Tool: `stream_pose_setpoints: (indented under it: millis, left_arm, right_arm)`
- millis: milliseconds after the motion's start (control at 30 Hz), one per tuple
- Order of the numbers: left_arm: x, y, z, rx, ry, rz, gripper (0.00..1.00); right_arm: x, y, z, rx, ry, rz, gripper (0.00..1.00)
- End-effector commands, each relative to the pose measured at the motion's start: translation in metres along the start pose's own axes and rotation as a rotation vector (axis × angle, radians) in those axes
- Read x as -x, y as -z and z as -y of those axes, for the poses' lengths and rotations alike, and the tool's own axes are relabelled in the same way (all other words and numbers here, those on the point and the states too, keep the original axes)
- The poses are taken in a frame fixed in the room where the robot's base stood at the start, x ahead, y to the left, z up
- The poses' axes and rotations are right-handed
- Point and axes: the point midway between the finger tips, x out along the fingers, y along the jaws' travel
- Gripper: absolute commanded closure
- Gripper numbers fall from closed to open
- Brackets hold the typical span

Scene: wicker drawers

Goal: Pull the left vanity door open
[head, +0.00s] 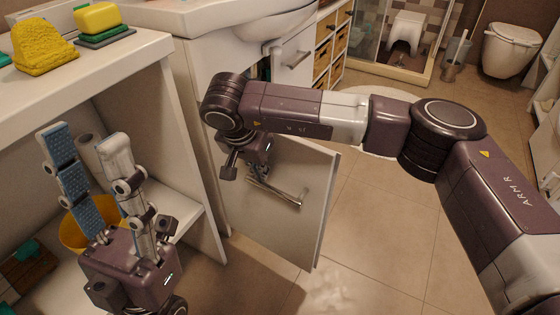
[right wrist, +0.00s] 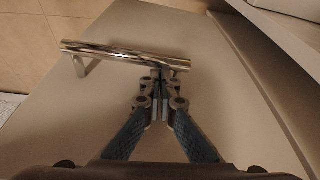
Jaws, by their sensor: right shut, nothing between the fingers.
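The left vanity door (head: 270,229) is a pale panel standing out from the vanity (head: 205,62), partly open. It also fills much of the right wrist view (right wrist: 85,110). Its chrome bar handle (head: 287,200) is also seen in the right wrist view (right wrist: 105,53). My right gripper (right wrist: 160,78) is shut and empty. In the right wrist view its fingertips are at one end of the handle, overlapping it; whether they touch it I cannot tell. In the head view the wrist partly hides them. My left gripper (head: 86,143) is open and empty, pointing up before the shelf unit.
A white shelf unit (head: 190,165) stands close on the left, with sponges (head: 98,17) on top and a yellow bucket (head: 73,228) inside. The other vanity door with its handle (head: 299,59) is behind my right arm. Tiled floor (head: 380,235) right of the open door is clear.

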Motion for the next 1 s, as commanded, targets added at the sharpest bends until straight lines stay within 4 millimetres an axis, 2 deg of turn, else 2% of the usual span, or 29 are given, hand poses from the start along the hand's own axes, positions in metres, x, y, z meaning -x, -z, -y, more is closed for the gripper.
stream_pose_setpoints:
  millis: [100,333,867,1000]
  left_arm:
    - [-0.003,0.001,0.0,0.0,0.0,0.0,0.6]
    - [-0.004,0.001,0.0,0.001,0.0,0.001,0.6]
    - [-0.006,0.002,0.0,-0.001,0.002,-0.006,0.6]
    - [-0.006,0.002,0.001,-0.001,0.002,-0.007,0.6]
  right_arm:
    - [0.005,-0.01,0.006,0.008,0.003,-0.001,1.0]
    - [0.007,-0.02,0.012,0.011,0.003,0.0,1.0]
    - [0.008,-0.021,0.013,0.01,0.004,0.0,1.0]
    - [0.016,-0.021,0.013,0.01,0.006,-0.001,1.0]
